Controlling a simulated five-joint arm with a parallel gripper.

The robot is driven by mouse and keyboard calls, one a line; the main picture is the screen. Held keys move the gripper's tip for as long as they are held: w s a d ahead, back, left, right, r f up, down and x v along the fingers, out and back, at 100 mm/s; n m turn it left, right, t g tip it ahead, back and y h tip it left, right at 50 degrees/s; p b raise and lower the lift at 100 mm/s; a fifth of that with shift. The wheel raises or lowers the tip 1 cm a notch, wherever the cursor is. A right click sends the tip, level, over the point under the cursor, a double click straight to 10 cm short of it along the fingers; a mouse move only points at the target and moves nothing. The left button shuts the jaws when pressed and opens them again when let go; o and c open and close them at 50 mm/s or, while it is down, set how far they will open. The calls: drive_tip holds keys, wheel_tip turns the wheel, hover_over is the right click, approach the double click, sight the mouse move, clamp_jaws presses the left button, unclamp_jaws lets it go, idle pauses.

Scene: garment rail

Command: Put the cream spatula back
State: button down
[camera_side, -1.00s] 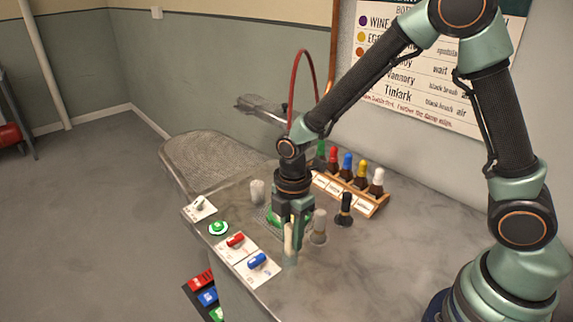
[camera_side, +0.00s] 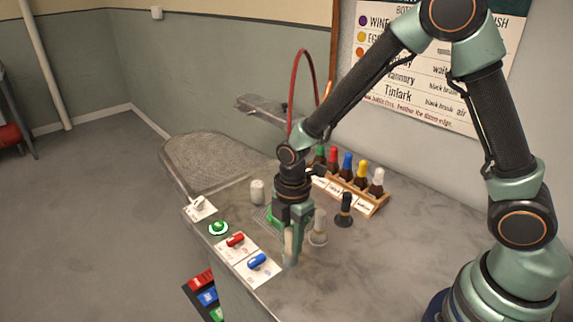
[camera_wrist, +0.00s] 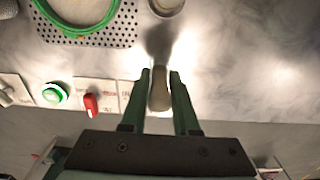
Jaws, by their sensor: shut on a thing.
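The cream spatula (camera_side: 288,243) is in my gripper (camera_side: 291,238), roughly upright at the front of the counter, beside the blue switch. In the wrist view, its cream end (camera_wrist: 159,90) sits between the two green fingers of my gripper (camera_wrist: 160,74), which is shut on it. Its lower end is faint against the grey counter, so I cannot tell whether it touches the surface or a holder.
A beige-topped tool in a stand (camera_side: 318,229) is close right of my gripper, with a black one (camera_side: 345,210) beyond. A bottle rack (camera_side: 365,199) stands behind. Red (camera_side: 236,240) and blue (camera_side: 257,261) switches lie left. Right counter is clear.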

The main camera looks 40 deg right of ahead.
drive_tip(key=shift+c, duration=1.3)
unclamp_jaws()
drive_tip(key=shift+r, duration=3.75)
drive_tip(key=s+d+r+m+t, duration=0.2)
drive_tip(key=s+d+r+m, duration=0.1)
drive_tip(key=d+r+m, duration=0.2)
drive_tip(key=s+d+r+m+t, duration=0.3)
drive_tip(key=r+m, duration=0.5)
drive_tip(key=m, duration=0.5)
drive_tip(key=shift+s+d+r+t, duration=0.35)
drive_tip(key=shift+s+d, duration=0.4)
drive_tip(key=shift+d, duration=0.35)
